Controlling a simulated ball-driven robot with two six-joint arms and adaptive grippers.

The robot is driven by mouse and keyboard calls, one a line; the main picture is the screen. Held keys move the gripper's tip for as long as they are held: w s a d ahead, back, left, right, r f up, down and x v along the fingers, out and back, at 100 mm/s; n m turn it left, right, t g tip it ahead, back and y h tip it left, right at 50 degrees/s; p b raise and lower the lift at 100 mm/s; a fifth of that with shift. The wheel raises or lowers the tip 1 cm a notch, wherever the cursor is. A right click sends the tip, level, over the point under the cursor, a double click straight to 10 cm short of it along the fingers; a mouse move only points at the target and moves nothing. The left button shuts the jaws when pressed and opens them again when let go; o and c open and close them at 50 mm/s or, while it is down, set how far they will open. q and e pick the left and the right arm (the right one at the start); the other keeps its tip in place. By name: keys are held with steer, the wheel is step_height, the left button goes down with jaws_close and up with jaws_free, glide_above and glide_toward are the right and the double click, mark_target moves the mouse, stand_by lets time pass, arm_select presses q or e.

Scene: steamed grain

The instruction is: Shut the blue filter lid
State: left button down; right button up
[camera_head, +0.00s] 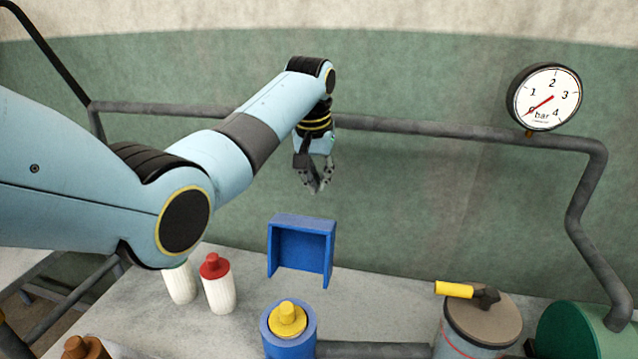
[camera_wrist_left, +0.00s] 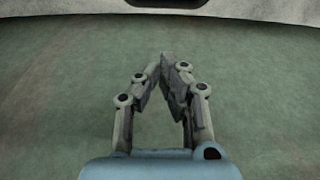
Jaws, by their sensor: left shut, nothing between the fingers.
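The blue filter lid (camera_head: 302,224) stands open and upright behind the blue filter body (camera_head: 289,349) on the grey worktop, its hollow side facing me. A yellow part (camera_head: 287,319) sits in the round top of the body. My left gripper (camera_head: 317,189) hangs above and slightly behind the lid, fingers pointing down, apart from it. Its fingers are shut with nothing between them. The wrist view shows the fingertips together (camera_wrist_left: 166,68) in front of the bare green wall, with no lid in sight. My right gripper is not in view.
White bottles stand left of the filter, one with a red cap (camera_head: 215,265). A grey pipe (camera_head: 430,127) and pressure gauge (camera_head: 545,97) are on the wall.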

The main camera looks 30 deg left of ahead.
arm_select(q)
step_height(320, 180, down, 6)
steer(key=s+p, duration=0.1)
steer(key=p, duration=0.1)
steer(key=shift+s+d+f, duration=0.15)
steer(key=shift+s+d, duration=0.1)
steer(key=shift+s, duration=0.15)
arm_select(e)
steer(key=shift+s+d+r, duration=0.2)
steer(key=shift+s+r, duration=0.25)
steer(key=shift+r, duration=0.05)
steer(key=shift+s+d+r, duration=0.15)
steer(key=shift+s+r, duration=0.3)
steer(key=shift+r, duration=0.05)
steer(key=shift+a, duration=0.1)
arm_select(q)
steer(key=shift+w, duration=0.1)
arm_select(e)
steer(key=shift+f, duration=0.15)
